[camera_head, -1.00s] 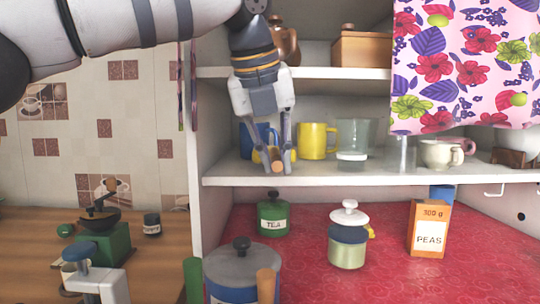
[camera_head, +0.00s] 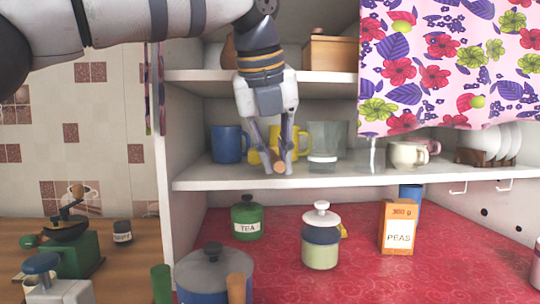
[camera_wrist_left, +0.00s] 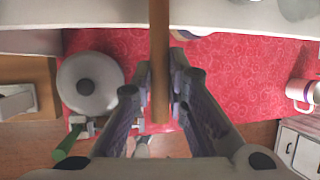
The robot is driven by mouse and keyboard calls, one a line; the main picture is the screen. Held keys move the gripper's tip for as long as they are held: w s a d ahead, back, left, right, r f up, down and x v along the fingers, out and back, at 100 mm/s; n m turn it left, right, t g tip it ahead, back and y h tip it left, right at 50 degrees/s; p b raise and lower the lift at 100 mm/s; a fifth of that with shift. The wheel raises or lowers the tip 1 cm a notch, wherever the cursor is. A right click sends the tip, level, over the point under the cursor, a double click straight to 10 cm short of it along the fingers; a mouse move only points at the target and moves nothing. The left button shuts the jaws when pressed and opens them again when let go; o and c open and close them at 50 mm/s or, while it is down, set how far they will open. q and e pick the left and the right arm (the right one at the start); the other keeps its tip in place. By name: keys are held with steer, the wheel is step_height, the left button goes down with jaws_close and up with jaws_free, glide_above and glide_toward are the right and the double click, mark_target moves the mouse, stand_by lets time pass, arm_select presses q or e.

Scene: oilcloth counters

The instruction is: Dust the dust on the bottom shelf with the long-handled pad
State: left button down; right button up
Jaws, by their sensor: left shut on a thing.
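My left gripper (camera_head: 281,160) comes down in front of the lower white shelf (camera_head: 340,178). It is shut on a wooden handle (camera_head: 279,168), whose end faces the head camera. In the left wrist view the handle (camera_wrist_left: 159,60) runs straight up between the fingers of the gripper (camera_wrist_left: 160,85) and out past the top edge. The pad cannot be made out for certain; a yellow patch (camera_head: 254,157) shows behind the gripper. No dust can be made out on this shelf. The right gripper is not in view.
On the lower shelf stand a blue mug (camera_head: 228,145), a yellow mug (camera_head: 303,140), a glass (camera_head: 326,140) and a cream cup (camera_head: 405,155). A floral curtain (camera_head: 440,70) hangs at right. Below are a tea tin (camera_head: 247,218), a lidded jar (camera_head: 320,240), a peas box (camera_head: 397,227) and a grey-lidded pot (camera_head: 213,268).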

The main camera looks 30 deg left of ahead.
arm_select(q)
steer(key=shift+w+r, duration=0.15)
steer(key=shift+r, duration=0.5)
steer(key=s+d, duration=0.7)
steer(key=s, duration=0.5)
steer(key=shift+d, duration=0.1)
